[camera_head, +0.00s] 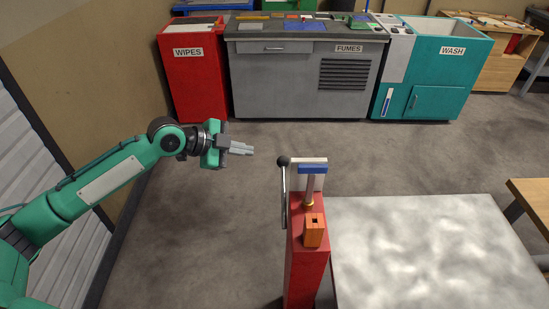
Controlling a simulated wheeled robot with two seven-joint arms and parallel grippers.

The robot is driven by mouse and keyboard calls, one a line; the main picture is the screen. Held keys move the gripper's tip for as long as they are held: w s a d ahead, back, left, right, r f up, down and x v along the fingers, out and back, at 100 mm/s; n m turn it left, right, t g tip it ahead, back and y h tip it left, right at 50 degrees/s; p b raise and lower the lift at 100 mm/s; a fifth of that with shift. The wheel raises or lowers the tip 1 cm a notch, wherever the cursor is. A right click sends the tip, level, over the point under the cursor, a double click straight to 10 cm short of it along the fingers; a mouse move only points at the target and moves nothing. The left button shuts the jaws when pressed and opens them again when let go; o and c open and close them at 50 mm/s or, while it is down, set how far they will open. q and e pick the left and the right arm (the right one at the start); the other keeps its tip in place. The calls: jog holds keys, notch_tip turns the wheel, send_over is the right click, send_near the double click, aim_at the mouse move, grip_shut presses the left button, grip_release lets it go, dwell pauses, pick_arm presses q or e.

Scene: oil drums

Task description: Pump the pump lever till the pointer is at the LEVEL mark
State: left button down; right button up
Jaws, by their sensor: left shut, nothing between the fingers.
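The pump lever (284,195) is a thin metal rod with a black ball knob (283,161) at its top. It stands nearly upright at the left side of a red pump stand (306,265). An orange block (313,230), a metal rod with a blue top (312,168) and a white plate behind it sit on the stand. I cannot make out a pointer or a LEVEL mark. My left gripper (249,150) is shut and empty, to the left of the knob and apart from it. My right gripper is not in view.
A large pale mottled surface (430,255) lies to the right of the stand. A red WIPES bin (193,80), a grey FUMES bench (300,85) and a teal WASH cabinet (430,75) stand at the back. A wooden table (535,200) is at the right edge. Floor between is clear.

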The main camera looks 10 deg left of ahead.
pick_arm(q)
jog(key=shift+d, duration=0.1)
